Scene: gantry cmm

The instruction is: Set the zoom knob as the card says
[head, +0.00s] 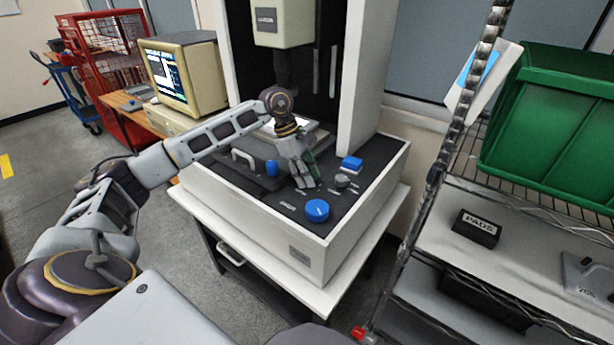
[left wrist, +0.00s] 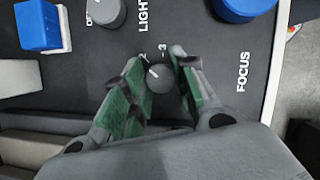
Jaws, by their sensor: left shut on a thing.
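The small dark grey knob (left wrist: 160,79) sits on the black panel with the numbers 2 and 3 beside it. Its white mark points up and left in the left wrist view, roughly toward the 2. I take it for the zoom knob; its name label is hidden. My left gripper (left wrist: 158,85) is shut on this knob, one green-padded finger on each side. In the head view the left gripper (head: 308,183) reaches down to the panel and hides the knob. No readable card shows. My right gripper is out of view.
A blue FOCUS knob (head: 317,211) and a grey LIGHT knob (head: 342,181) stand close to the gripper. A blue block (head: 352,163) and a blue cylinder (head: 271,168) are also on the machine. A wire rack with a green bin (head: 555,120) stands right. A monitor (head: 180,75) stands left.

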